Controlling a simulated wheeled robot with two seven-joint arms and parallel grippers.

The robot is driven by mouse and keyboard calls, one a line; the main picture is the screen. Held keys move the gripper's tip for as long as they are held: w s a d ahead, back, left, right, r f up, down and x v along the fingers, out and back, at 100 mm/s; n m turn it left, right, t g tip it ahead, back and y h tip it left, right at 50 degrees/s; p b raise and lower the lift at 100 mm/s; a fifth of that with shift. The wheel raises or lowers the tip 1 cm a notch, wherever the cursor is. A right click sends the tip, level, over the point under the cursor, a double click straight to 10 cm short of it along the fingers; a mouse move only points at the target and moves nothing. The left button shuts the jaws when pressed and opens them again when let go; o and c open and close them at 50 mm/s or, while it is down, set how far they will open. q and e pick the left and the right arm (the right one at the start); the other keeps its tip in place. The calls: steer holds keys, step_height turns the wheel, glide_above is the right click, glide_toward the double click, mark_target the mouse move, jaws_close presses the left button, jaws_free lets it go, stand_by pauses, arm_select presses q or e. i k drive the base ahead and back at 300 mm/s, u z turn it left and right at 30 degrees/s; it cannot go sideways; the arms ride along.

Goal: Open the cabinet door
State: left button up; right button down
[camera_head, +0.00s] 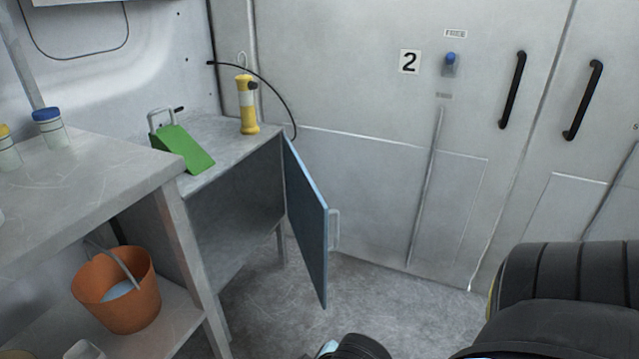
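The cabinet (235,158) is a grey metal unit against the back wall, left of centre. Its blue-grey door (307,225) stands swung outward, hinged on the right side of the opening, and the dark interior shows. A pale handle (334,229) sits on the door's outer face, on its right side. No gripper fingertips can be made out. Dark arm parts of mine show at the bottom centre and lower right, apart from the door in the picture.
On the cabinet top are a green wedge (182,149) and a yellow lamp-like tool (247,106). A workbench (90,190) stands at left, with an orange bucket (117,290) on its lower shelf. Two black handles (513,90) (582,100) are on the back wall. Floor right of the door is clear.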

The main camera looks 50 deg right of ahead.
mark_target(308, 213)
steer(key=z, duration=0.9)
steer(key=i, duration=0.85)
steer(key=z, duration=0.9)
